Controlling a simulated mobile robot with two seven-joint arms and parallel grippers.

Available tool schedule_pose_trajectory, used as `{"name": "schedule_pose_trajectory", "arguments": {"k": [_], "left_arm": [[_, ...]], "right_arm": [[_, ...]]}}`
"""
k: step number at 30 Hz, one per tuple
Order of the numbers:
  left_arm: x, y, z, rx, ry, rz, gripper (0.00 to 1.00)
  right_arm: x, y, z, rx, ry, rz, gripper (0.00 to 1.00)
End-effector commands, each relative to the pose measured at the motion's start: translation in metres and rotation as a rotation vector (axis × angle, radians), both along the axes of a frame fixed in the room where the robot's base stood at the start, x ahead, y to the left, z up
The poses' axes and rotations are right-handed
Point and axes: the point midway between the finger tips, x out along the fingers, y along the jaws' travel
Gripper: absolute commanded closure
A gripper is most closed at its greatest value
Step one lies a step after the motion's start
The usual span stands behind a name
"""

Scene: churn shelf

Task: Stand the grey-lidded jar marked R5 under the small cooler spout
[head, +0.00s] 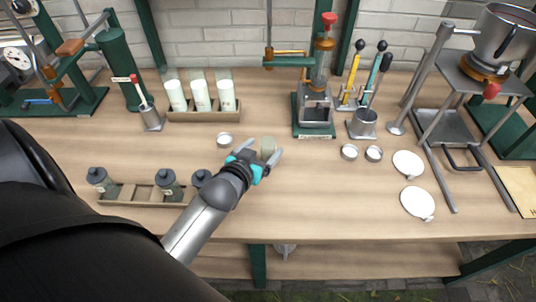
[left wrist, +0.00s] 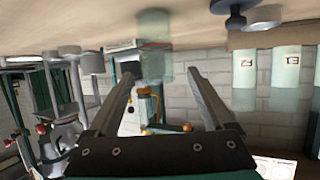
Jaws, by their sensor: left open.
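A clear glass jar (head: 268,147) stands on the table without a visible lid; no mark on it is readable. My left gripper (head: 262,150) is open with the jar at its fingertips. In the left wrist view, which is upside down, the jar (left wrist: 155,60) shows beyond and between the two open fingers (left wrist: 165,95). A dark grey knobbed lid (left wrist: 232,12) lies near it. Grey-lidded jars (head: 97,176) sit in a wooden rack at the front left; their marks cannot be read. A red-topped glass column device (head: 322,75) stands behind; whether its outlet is the small cooler spout is unclear. My right gripper is not in view.
A small tin (head: 225,139) stands left of the jar, with two more tins (head: 349,152) to the right. White-filled glasses (head: 200,96) stand in a back rack. White discs (head: 417,202) and a metal stand (head: 445,125) are at the right. Table between jar and device is clear.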

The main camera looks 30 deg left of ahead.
Motion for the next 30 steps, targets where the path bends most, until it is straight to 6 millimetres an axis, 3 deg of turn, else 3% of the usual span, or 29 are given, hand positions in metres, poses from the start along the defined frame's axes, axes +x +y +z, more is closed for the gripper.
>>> {"name": "schedule_pose_trajectory", "arguments": {"k": [8,18,27,30], "left_arm": [[0.016,0.002,-0.006,0.0,0.0,0.0,0.14],[0.053,0.006,-0.022,0.0,0.001,0.0,0.14],[0.056,0.006,-0.022,-0.001,0.001,-0.001,0.14],[0.056,0.006,-0.022,-0.001,0.001,-0.001,0.23]], "right_arm": [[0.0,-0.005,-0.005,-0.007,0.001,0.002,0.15],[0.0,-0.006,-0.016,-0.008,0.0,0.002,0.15],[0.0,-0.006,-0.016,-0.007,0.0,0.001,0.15],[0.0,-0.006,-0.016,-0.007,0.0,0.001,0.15]]}}
